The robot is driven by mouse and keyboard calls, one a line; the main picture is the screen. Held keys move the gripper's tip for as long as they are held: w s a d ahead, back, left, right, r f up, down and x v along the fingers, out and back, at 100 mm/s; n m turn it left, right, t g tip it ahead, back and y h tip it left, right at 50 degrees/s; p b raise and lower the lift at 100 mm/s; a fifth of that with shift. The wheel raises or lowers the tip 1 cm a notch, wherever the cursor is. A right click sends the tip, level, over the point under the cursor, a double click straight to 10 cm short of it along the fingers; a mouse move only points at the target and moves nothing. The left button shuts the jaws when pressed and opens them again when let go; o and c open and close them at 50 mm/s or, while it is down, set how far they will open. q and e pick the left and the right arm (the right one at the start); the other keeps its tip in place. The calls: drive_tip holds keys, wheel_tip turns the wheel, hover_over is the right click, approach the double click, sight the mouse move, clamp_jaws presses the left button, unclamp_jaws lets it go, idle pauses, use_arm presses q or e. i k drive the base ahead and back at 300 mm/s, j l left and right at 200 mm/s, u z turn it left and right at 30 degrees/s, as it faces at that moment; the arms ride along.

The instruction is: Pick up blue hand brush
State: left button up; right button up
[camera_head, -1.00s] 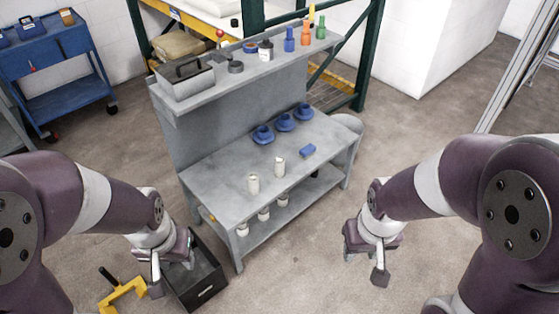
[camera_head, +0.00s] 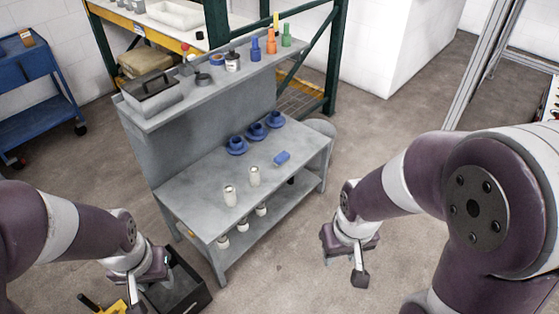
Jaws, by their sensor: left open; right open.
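A small blue object (camera_head: 282,158), which looks like the blue hand brush, lies on the right part of the grey workbench top (camera_head: 205,175). My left gripper (camera_head: 140,292) hangs at the lower left, near a dark open box on the floor, well apart from the bench top. My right gripper (camera_head: 345,268) hangs over the floor to the right of the bench, apart from the blue object. Both grippers are open and empty.
Several blue cup-like parts (camera_head: 236,146) stand behind the blue object, and two white jars (camera_head: 229,196) stand in front-left of it. The upper shelf (camera_head: 195,97) holds bottles and a toolbox. A dark box (camera_head: 190,290) sits on the floor. Floor on the right is clear.

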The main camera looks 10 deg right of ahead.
sight(281, 159)
drive_tip(key=i+l+u, duration=0.15)
drive_tip(key=u, duration=0.95)
drive_tip(key=i+l+u, duration=0.2)
drive_tip(key=l+u, duration=0.2)
drive_tip(key=l, duration=0.35)
drive_tip(key=l+u, duration=0.4)
drive_tip(key=l, duration=0.4)
drive_tip(key=l+u, duration=0.4)
drive_tip(key=l, duration=1.05)
drive_tip(key=k+l, duration=0.15)
drive_tip(key=l, duration=1.1)
drive_tip(key=k+u, duration=0.05)
